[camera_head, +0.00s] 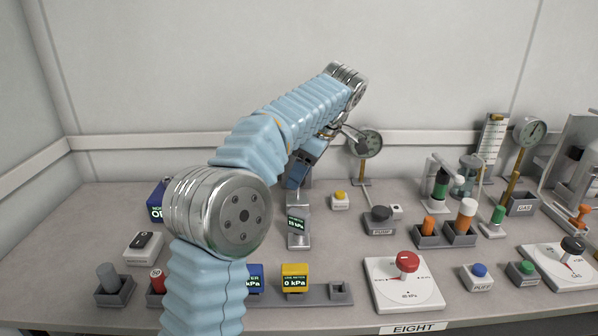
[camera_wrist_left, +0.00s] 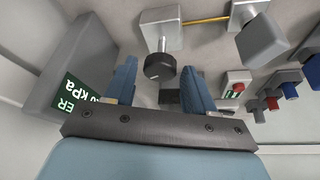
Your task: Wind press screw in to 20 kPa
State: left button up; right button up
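A black knob (camera_wrist_left: 160,66) on a silver stem, likely the press screw, sticks out of a grey block (camera_wrist_left: 160,28) in the left wrist view. My left gripper (camera_wrist_left: 158,73) is open, its two blue fingers apart on either side of the knob; I cannot tell whether they touch it. In the head view my left gripper (camera_head: 301,172) points down behind my forearm, above a grey stand with a small green kPa display (camera_head: 296,223). The display reads about 10 kPa, but is small. The knob is hidden there.
A dial gauge (camera_head: 369,144) stands behind my gripper. A yellow meter (camera_head: 295,279) reading 0 kPa sits in the front rack. A red-knobbed white panel (camera_head: 404,285) lies front right. Several plugs, buttons and a second gauge (camera_head: 530,132) crowd the right.

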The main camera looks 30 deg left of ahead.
pick_arm(q)
jog(key=c, duration=0.8)
jog(key=shift+m, duration=0.4)
